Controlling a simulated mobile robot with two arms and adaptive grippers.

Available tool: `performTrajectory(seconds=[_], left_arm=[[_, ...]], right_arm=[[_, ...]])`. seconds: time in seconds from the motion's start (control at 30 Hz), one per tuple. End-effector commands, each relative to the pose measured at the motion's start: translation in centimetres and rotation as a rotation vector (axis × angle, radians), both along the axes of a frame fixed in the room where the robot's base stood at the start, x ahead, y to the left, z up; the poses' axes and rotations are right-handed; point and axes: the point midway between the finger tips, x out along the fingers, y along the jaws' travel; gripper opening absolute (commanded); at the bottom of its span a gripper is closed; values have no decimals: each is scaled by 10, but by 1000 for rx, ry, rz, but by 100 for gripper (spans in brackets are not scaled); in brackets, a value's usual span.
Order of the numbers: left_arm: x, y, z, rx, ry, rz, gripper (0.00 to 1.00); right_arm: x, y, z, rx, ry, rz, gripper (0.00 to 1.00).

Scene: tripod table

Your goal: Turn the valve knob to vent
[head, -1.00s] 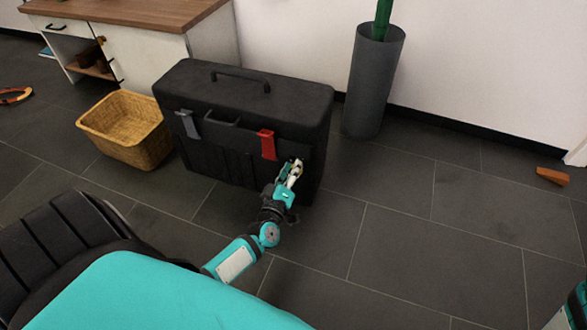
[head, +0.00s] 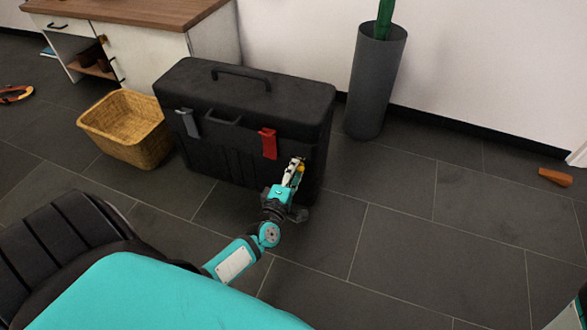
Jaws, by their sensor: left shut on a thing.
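A black case (head: 240,150) stands on the floor, with one grey latch (head: 187,123) and one red latch (head: 268,143) on its front. My left gripper (head: 294,172) is at the lower right of the case front, below and to the right of the red latch. It is shut on a small yellow part, which I take to be the valve knob (head: 300,170). The fingers hide most of the knob, and I cannot read any vent mark or its exact angle. My right gripper is out of view; only a bit of my right arm shows at the lower right edge.
A wicker basket (head: 127,130) stands left of the case, in front of a white cabinet with a wooden top (head: 125,12). A tall grey planter (head: 374,85) stands behind the case at right. An orange-brown wedge (head: 555,177) lies far right. The floor right of the case is clear.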

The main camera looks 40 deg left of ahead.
Motion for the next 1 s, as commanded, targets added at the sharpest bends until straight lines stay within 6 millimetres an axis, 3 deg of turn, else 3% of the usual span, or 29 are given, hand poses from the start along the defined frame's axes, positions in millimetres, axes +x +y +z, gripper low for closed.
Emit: performTrajectory(seconds=[0.4, 0.43, 0.47, 0.8, 1.0], left_arm=[[0, 0, 0, -8, -2, 0, 0], [0, 0, 0, -8, -2, 0, 26], [0, 0, 0, -8, -2, 0, 30], [0, 0, 4, -9, -2, 1, 31], [1, -1, 37, -15, -11, 5, 31]], right_arm=[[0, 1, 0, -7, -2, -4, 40], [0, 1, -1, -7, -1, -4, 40], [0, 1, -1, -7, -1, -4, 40], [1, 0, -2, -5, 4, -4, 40], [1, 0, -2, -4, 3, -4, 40]])
